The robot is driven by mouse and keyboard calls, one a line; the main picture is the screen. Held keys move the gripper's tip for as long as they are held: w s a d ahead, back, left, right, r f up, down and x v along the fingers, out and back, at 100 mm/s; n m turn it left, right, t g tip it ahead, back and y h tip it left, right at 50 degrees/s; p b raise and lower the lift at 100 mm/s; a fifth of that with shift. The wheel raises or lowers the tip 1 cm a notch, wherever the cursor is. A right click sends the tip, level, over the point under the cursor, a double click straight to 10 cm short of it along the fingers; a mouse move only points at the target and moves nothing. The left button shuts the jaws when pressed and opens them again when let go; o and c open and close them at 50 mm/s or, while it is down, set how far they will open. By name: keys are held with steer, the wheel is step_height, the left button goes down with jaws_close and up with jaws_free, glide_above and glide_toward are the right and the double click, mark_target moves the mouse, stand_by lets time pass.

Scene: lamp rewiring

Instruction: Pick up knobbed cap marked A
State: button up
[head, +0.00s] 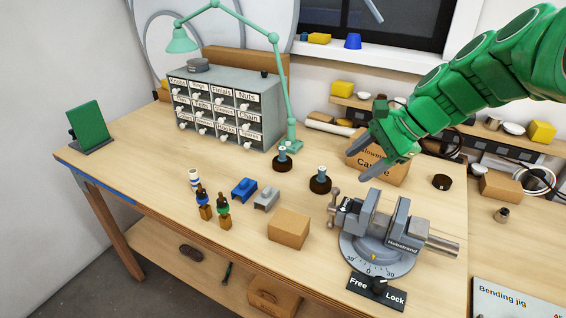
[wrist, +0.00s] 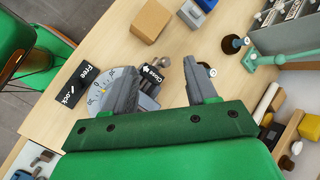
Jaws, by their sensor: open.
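One cap (head: 282,160) is by the green lamp's foot, and the other (head: 320,182) is nearer the vise. I cannot read a letter on either, so I cannot tell which is A. In the wrist view, one knobbed cap (wrist: 232,44) stands beyond the fingers, and another (wrist: 208,70) shows partly behind the right finger. My gripper (head: 367,158) is open and empty above the bench, right of the caps; its spread fingers show in the wrist view (wrist: 162,70).
A grey vise (head: 382,226) with a Free/Lock plate (head: 377,290) stands right of the caps. A cardboard box (head: 289,228), blue block (head: 244,189) and grey block (head: 266,198) lie left. A labelled carton (head: 385,169) is behind my gripper.

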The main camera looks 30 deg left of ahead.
steer(key=w+a+m+y, duration=0.3)
steer(key=w+a+m, duration=0.1)
steer(key=w+a, duration=0.8)
steer(key=m+y, duration=0.4)
steer(key=m, duration=0.1)
glide_above(278, 158)
steer(key=d, duration=0.7)
steer(key=f, duration=1.8)
steer(key=shift+w+a, duration=0.1)
steer(key=shift+w, duration=0.25)
steer(key=shift+h, duration=0.3)
steer(key=shift+x, duration=3.8)
steer(key=shift+f, duration=0.2)
steer(key=shift+c, duration=0.3)
steer(key=shift+s, duration=0.1)
jaws_close()
steer(key=shift+r, duration=0.15)
